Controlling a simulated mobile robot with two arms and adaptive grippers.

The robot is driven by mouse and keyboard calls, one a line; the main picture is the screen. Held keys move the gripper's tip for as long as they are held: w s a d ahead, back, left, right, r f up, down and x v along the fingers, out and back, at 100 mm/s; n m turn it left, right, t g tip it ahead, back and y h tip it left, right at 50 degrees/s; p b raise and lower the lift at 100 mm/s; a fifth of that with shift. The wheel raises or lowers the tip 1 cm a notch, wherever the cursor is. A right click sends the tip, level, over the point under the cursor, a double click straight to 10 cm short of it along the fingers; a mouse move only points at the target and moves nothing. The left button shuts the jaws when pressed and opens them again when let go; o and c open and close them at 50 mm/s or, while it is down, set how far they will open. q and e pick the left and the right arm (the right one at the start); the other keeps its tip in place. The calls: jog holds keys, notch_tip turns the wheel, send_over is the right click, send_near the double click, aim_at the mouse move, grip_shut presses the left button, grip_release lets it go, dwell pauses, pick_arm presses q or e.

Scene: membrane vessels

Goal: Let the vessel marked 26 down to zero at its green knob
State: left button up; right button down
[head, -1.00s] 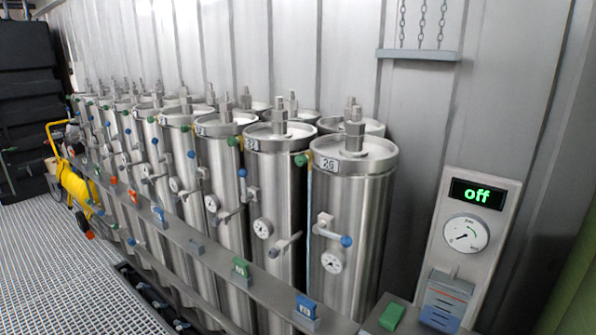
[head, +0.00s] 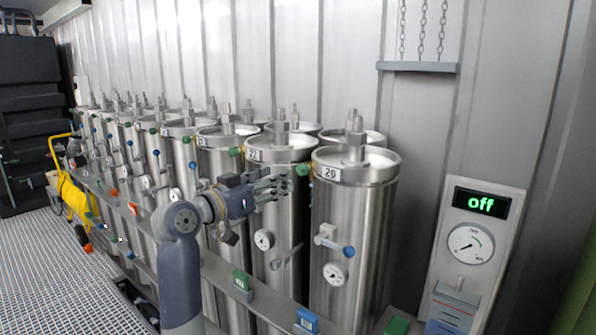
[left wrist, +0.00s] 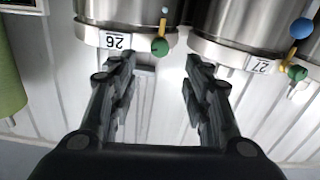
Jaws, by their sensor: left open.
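The vessel marked 26 (head: 352,215) is a tall steel cylinder, nearest in its row. Its label 26 (head: 330,173) is on the upper rim, and its green knob (head: 303,170) sticks out left of the label. My left gripper (head: 289,181) is open and empty, with its fingers pointing at this knob. In the upside-down left wrist view, the green knob (left wrist: 160,47) appears between and just beyond the two fingertips (left wrist: 160,63), below a yellow part.
Vessel 27 (head: 278,215) stands close left of 26, with its own green knob (left wrist: 297,73). A blue-tipped lever (head: 348,251) sits on vessel 26. A rail with coloured clips (head: 242,280) runs in front. A panel reading off (head: 480,202) stands right.

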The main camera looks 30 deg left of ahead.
aim_at(300, 171)
pick_arm(q)
jog(key=w, duration=0.3)
jog(key=w+p, duration=0.1)
jog(key=w, duration=0.2)
jog(key=w+p, duration=0.1)
jog(key=w, duration=0.1)
jog(key=shift+w+d, duration=0.4)
jog(key=shift+w+f, duration=0.15)
jog(key=shift+w, duration=0.3)
grip_shut()
